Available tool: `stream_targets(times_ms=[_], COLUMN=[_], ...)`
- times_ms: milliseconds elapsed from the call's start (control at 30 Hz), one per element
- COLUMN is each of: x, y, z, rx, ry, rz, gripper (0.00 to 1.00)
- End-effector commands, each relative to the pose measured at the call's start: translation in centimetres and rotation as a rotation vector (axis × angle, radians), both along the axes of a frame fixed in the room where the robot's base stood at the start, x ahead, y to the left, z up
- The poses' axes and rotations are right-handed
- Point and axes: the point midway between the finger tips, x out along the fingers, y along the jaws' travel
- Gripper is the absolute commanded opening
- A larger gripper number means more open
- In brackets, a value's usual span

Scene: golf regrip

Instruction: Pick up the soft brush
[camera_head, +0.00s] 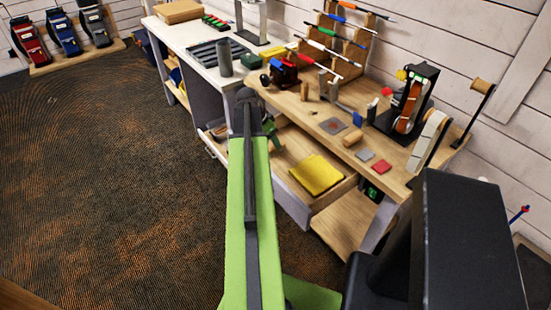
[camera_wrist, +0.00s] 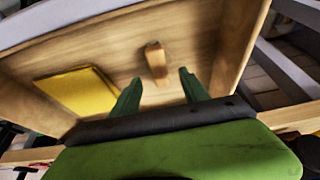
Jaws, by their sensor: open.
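A small wooden piece (camera_wrist: 155,62), which looks like the soft brush, lies on the floor of an open wooden drawer (camera_wrist: 190,30) in the wrist view. Its bristles are not clear. My gripper (camera_wrist: 160,76) is open, with its two green fingers on either side of the brush's near end in the picture. I cannot tell how high the fingers are above it. The gap between them looks empty. In the head view, my green arm reaches over the left part of the open drawer (camera_head: 291,145), and the brush cannot be made out there.
A folded yellow cloth (camera_head: 316,174) lies in the drawer, left of the brush in the wrist view. The drawer walls surround the fingers. Above is a wooden workbench (camera_head: 300,112) with small blocks, a belt sander (camera_head: 408,105) and a club rack (camera_head: 340,45). The carpet (camera_head: 110,190) at left is clear.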

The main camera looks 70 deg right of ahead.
Motion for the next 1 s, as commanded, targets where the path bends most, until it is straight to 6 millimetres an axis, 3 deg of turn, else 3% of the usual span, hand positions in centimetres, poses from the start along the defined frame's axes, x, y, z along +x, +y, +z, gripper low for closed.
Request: stream_targets(times_ms=[167, 500, 733, 1000], x=[-0.1, -1.0, -1.1, -1.1], y=[-0.2, -1.6, -1.7, -1.7], z=[-0.4, -5.2, -4.9, -4.9], rx=[0.000, 0.000, 0.000, 0.000], ry=[0.000, 0.000, 0.000, 0.000], rz=[0.000, 0.001, 0.001, 0.001], gripper=[0.53, 0.53, 0.53, 0.17])
